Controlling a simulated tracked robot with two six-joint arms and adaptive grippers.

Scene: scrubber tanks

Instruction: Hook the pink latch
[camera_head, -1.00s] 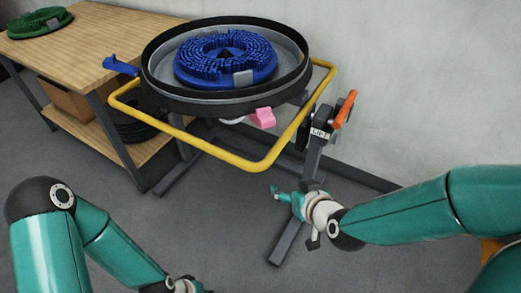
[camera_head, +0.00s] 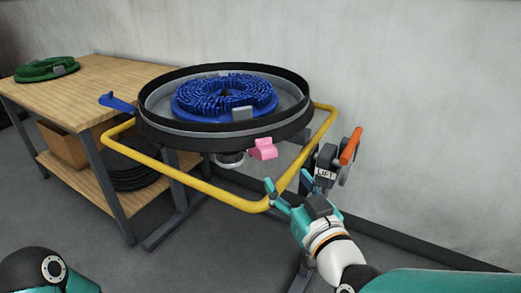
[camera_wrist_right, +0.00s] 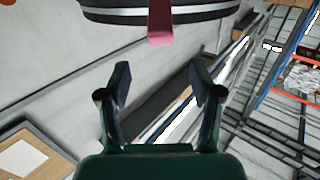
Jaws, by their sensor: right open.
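The pink latch (camera_head: 262,149) sits on the front underside of the round black-rimmed tank (camera_head: 180,139), and it hangs down from the rim. It also shows at the top middle of the right wrist view (camera_wrist_right: 161,22). My right gripper (camera_head: 277,192) is open and empty, below and slightly right of the latch, by the yellow rail's front right corner. In the right wrist view its two fingers (camera_wrist_right: 158,85) are spread, with the latch beyond them and apart from them. My left gripper is out of view; only part of my left arm shows at the lower left.
A yellow rail (camera_head: 180,178) runs around the tank's front. A blue brush disc (camera_head: 222,95) lies in the tank. A blue lever (camera_head: 117,102) is at the tank's left. A LIFT unit with an orange handle (camera_head: 351,146) stands right. A wooden table (camera_head: 100,92) is behind left.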

